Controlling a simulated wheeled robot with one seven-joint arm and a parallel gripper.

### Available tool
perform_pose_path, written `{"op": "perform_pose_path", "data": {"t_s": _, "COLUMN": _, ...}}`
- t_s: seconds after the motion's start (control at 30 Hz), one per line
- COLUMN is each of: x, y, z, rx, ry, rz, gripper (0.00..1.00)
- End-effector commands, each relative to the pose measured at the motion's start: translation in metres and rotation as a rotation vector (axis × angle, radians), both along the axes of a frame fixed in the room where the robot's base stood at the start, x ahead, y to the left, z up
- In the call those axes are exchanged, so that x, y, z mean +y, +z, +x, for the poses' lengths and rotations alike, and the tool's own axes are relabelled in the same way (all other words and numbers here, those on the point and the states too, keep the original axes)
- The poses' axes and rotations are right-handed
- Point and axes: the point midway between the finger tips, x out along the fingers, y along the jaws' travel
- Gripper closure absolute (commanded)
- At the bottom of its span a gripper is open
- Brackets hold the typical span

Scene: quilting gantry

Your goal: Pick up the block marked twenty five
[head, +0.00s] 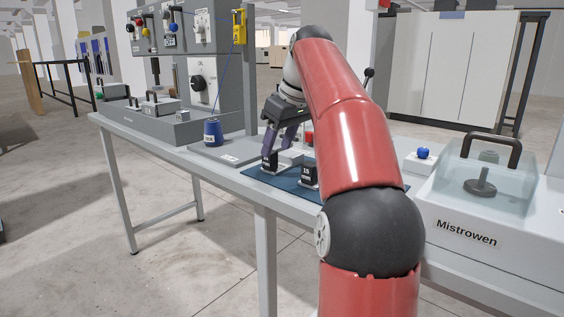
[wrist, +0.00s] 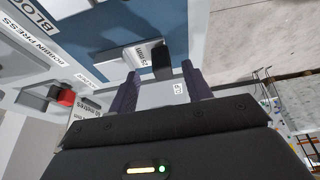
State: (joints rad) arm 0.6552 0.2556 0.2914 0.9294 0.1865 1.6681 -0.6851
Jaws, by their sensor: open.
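Two dark blocks with white labels stand on a blue mat (head: 262,180) in the head view. The nearer block (head: 309,174) appears to be marked 15. The other block (head: 270,160) is under my gripper (head: 278,148); its number is too small to read surely. My gripper is open, its purple fingers pointing down close to that block. In the wrist view a black block (wrist: 162,62) shows just beyond the gap between the fingertips of my gripper (wrist: 160,73). I cannot tell whether the fingers straddle it.
A blue spool (head: 212,133) stands on a grey plate left of the mat. A control panel (head: 201,50) rises behind. A clear-covered box marked Mistrowen (head: 470,228) and a blue knob (head: 424,153) are at the right. A red part (wrist: 66,97) shows in the wrist view.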

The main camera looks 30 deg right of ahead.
Motion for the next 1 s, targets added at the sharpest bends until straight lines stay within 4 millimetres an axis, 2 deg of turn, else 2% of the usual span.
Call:
{"op": "perform_pose_path", "data": {"t_s": 0.03, "x": 0.003, "y": -0.01, "z": 0.004, "rx": 0.002, "ry": 0.002, "rz": 0.002, "gripper": 0.51}}
{"op": "perform_pose_path", "data": {"t_s": 0.23, "x": 0.008, "y": -0.034, "z": 0.016, "rx": 0.002, "ry": 0.001, "rz": 0.001, "gripper": 0.51}}
{"op": "perform_pose_path", "data": {"t_s": 0.57, "x": 0.009, "y": -0.038, "z": 0.018, "rx": 0.0, "ry": 0.0, "rz": 0.0, "gripper": 0.52}}
{"op": "perform_pose_path", "data": {"t_s": 0.9, "x": 0.009, "y": -0.038, "z": 0.018, "rx": 0.0, "ry": 0.0, "rz": 0.0, "gripper": 0.97}}
{"op": "perform_pose_path", "data": {"t_s": 0.93, "x": 0.009, "y": -0.038, "z": 0.018, "rx": 0.0, "ry": 0.0, "rz": 0.0, "gripper": 1.0}}
{"op": "perform_pose_path", "data": {"t_s": 1.0, "x": 0.009, "y": -0.037, "z": 0.018, "rx": -0.002, "ry": 0.0, "rz": 0.0, "gripper": 1.0}}
